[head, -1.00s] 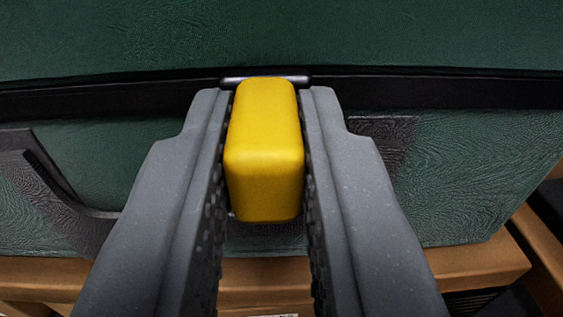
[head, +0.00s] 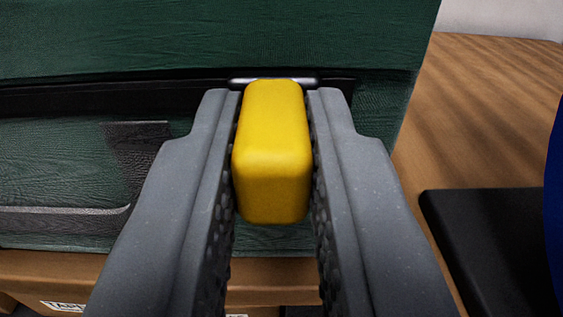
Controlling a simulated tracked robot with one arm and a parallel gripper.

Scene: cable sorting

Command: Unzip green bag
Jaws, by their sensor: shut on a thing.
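The green bag (head: 200,45) fills the upper left and middle of the head view, with a dark zipper band (head: 120,97) running across it. A yellow pull block (head: 272,150) sits at the right end of this band, below a dark metal slider bar (head: 272,82). My gripper (head: 273,145) is shut on the yellow pull, one finger pressed on each side. The pull is close to the bag's right edge. A dark strap piece (head: 60,222) lies on the bag's front at the left. The zipper behind the fingers is hidden.
A wooden surface (head: 470,120) lies to the right of the bag, with a black flat object (head: 485,245) on it. Part of a blue object (head: 555,200) shows at the right edge. A brown box-like ledge with a label (head: 62,306) is below the bag.

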